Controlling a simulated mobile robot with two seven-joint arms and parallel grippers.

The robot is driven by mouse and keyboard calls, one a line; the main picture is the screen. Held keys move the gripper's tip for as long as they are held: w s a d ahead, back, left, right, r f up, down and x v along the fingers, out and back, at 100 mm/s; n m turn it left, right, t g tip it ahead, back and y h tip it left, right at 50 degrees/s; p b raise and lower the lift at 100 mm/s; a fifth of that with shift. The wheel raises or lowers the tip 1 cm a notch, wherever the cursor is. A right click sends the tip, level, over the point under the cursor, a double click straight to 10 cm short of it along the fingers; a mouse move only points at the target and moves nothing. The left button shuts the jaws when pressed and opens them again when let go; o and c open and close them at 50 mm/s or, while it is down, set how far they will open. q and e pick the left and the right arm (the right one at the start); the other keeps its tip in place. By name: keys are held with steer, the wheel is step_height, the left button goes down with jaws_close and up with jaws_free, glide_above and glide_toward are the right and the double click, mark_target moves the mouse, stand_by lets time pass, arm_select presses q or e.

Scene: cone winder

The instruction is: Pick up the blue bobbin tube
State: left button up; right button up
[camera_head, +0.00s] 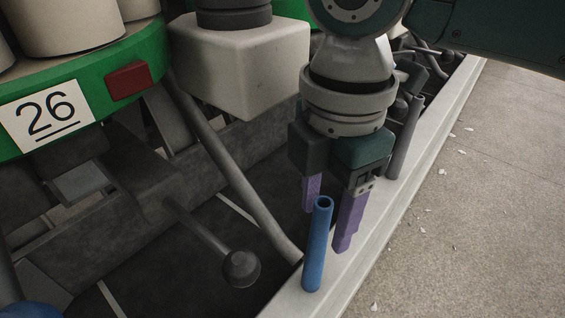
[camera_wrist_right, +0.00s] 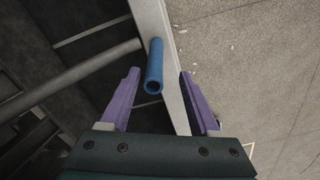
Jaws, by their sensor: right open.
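The blue bobbin tube (camera_head: 317,248) stands upright on the pale rail (camera_head: 390,203) along the machine's edge. Its open top faces up. My right gripper (camera_head: 328,226) is open, with its purple fingers pointing down, just behind the tube in the head view. In the right wrist view the tube (camera_wrist_right: 154,68) shows between and beyond the two spread fingers of the gripper (camera_wrist_right: 160,80), apart from both. My left gripper is not in view.
A green machine part with a "26" label (camera_head: 46,115) and a red block (camera_head: 128,81) is at left. A pale box-shaped housing (camera_head: 243,70) stands behind. A rod with a dark ball knob (camera_head: 241,268) sticks out left of the tube. The floor (camera_head: 470,200) at right is open.

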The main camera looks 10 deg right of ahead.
mark_target(319, 231)
steer(key=f+b, duration=0.2)
steer(key=f, duration=0.1)
steer(key=f+b, duration=0.2)
steer(key=shift+w, duration=0.35)
steer(key=shift+r, duration=0.1)
steer(key=shift+c, duration=0.6)
jaws_close()
